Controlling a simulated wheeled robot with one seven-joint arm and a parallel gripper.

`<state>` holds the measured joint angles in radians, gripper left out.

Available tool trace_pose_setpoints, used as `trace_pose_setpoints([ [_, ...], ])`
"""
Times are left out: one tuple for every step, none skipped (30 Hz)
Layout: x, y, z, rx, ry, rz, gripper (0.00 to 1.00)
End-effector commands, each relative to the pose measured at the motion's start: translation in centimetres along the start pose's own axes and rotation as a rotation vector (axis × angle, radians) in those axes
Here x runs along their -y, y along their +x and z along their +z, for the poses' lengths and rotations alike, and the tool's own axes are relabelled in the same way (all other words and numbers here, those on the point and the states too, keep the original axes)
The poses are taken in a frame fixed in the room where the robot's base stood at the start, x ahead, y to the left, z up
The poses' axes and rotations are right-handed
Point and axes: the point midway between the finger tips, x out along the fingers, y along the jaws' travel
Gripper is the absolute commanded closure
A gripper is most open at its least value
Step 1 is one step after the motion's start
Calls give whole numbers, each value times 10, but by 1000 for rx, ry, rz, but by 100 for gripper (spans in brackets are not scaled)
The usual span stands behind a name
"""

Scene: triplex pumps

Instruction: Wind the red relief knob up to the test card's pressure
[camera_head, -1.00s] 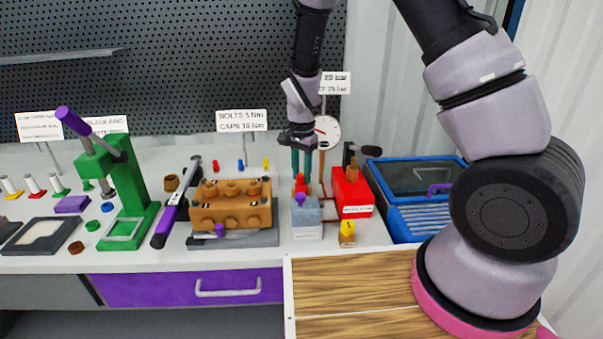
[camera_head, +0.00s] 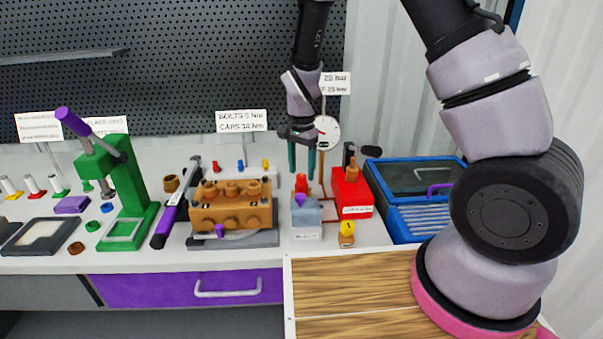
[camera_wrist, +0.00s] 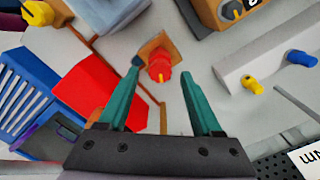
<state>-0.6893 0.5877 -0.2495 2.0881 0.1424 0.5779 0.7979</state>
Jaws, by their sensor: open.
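The red relief knob (camera_head: 301,183) stands behind the grey-blue block on the bench. In the wrist view the knob (camera_wrist: 159,66) sits on an orange-brown base, with a small yellow mark on its side. My gripper (camera_head: 301,172) is open and points down just above the knob. In the wrist view its two green fingers (camera_wrist: 161,72) are spread to either side of the knob, with gaps on both sides. The test card (camera_head: 336,84) behind my arm reads 20 bar on top; its lower line is partly hidden. The round gauge (camera_head: 327,132) shows a red needle, its reading too small to tell.
A grey-blue block with a purple knob (camera_head: 306,218) stands in front. A red box (camera_head: 352,192) with a black handle and a blue tray (camera_head: 420,222) are to the right. The orange pump block (camera_head: 232,206) is to the left. A yellow knob (camera_head: 347,230) stands in front.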

Motion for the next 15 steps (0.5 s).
trace_pose_setpoints([
  [2,-11,0,-2,-2,-6,34],
  [2,-17,1,-1,-3,-5,34],
  [2,-26,0,-2,-2,-7,34],
  [2,-32,0,-2,-2,-6,34],
  [2,-39,0,-2,-2,-6,34],
  [2,-47,0,-1,-2,-6,34],
  [2,-52,0,-1,-2,-6,34],
  [1,-58,0,-1,-2,-6,34],
  [1,-65,0,-1,-1,-5,34],
  [1,-69,0,-1,-2,-4,34],
  [1,-74,0,-1,-2,-4,34],
  [1,-78,0,0,-1,-3,34],
  [1,-81,0,-1,-1,-3,34],
  [1,-84,0,-1,-1,-2,34],
  [0,-87,0,-1,-1,-2,34],
])
